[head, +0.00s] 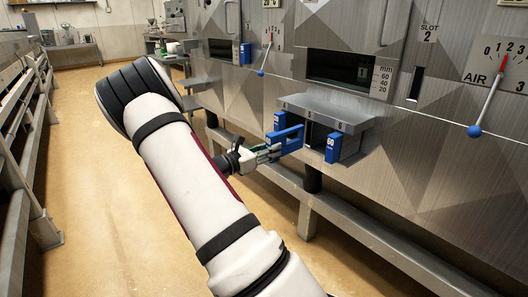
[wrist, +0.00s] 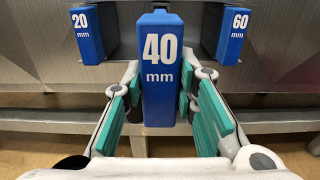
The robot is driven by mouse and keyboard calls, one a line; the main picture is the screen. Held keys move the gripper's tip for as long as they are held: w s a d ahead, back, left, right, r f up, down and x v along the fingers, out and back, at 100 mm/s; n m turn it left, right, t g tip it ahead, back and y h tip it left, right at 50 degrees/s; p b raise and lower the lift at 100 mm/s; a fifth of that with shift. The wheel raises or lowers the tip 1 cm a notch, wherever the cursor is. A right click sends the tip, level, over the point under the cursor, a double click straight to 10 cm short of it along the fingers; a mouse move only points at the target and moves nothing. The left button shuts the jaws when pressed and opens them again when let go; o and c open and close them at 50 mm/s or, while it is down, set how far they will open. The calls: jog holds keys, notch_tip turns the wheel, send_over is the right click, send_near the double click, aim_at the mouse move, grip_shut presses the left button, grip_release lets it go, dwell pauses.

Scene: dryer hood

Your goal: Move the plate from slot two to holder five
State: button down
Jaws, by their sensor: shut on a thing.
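My gripper (head: 268,153) is shut on the blue handle of the 40 mm plate (head: 290,141), in front of the grey holder box (head: 335,111). In the wrist view the handle, marked 40 mm (wrist: 162,90), stands upright between the teal finger pads of my gripper (wrist: 160,105). It stands nearer than the blue handles on either side; the plate body behind it is hidden. I cannot tell how far it reaches into the holder. Slot 2 (head: 416,85) shows as a narrow dark upright slit with no blue handle in it.
The 20 mm handle (wrist: 87,33) and the 60 mm handle (wrist: 232,35) flank the held one; the 60 mm handle also shows in the head view (head: 333,148). A grey rail (head: 375,235) runs below. An air lever (head: 486,105) juts out at right. The aisle floor is clear.

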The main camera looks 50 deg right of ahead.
jog(key=shift+x, duration=0.9)
jog(key=shift+p, duration=0.75)
dwell(1.0)
